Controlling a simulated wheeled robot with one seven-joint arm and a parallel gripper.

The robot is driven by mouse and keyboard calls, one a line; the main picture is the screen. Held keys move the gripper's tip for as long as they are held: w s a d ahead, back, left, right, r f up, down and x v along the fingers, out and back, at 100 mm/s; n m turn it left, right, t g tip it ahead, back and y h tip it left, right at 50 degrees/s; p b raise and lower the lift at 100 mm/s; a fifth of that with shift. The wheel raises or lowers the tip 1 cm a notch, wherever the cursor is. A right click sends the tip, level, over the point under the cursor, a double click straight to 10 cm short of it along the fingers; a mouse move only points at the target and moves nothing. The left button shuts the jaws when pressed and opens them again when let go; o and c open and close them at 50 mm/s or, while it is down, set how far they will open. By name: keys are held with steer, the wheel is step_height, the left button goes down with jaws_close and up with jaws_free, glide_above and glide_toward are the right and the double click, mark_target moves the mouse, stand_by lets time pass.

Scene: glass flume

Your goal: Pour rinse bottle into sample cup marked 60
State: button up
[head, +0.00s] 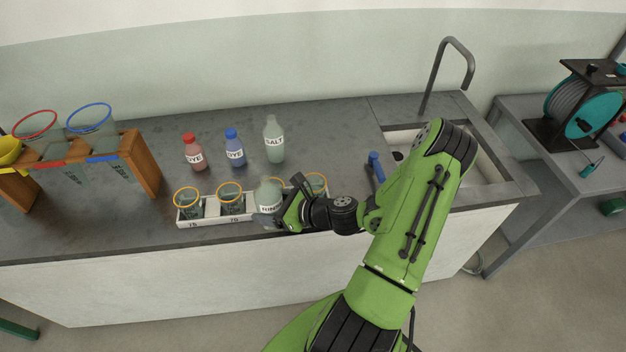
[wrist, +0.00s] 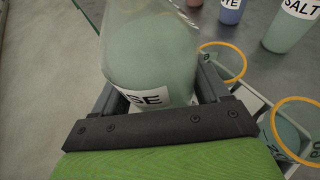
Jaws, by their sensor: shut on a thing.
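My gripper (head: 283,210) is shut on the rinse bottle (head: 268,194), a pale green bottle with a white label. The bottle is held roughly upright in front of the cup tray; its label partly shows in the wrist view (wrist: 150,60). Sample cups with orange rims stand in a white tray (head: 212,222): a left cup (head: 188,204), a second cup (head: 230,200), one partly hidden behind the bottle, and a right cup (head: 316,186) beyond my gripper. Two cups also show in the wrist view (wrist: 296,130). The tray's number marks are too small or hidden to read surely, so I cannot tell which is 60.
A red dye bottle (head: 194,154), a blue dye bottle (head: 235,150) and a salt bottle (head: 274,142) stand behind the tray. A wooden rack (head: 142,164) with funnels is at left. A sink (head: 484,160) with a tall tap (head: 429,80) lies right.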

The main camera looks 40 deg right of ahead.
mark_target(314, 192)
steer(key=s+d+f+m+h, duration=0.1)
steer(key=s+d+m+h, duration=0.2)
steer(key=d, duration=0.3)
steer(key=shift+s+f+m+t+h+p, duration=0.2)
steer(key=shift+s+m+t+h+p, duration=0.2)
steer(key=shift+s+h, duration=0.25)
steer(key=shift+w+d+f, duration=0.1)
steer(key=shift+w, duration=0.05)
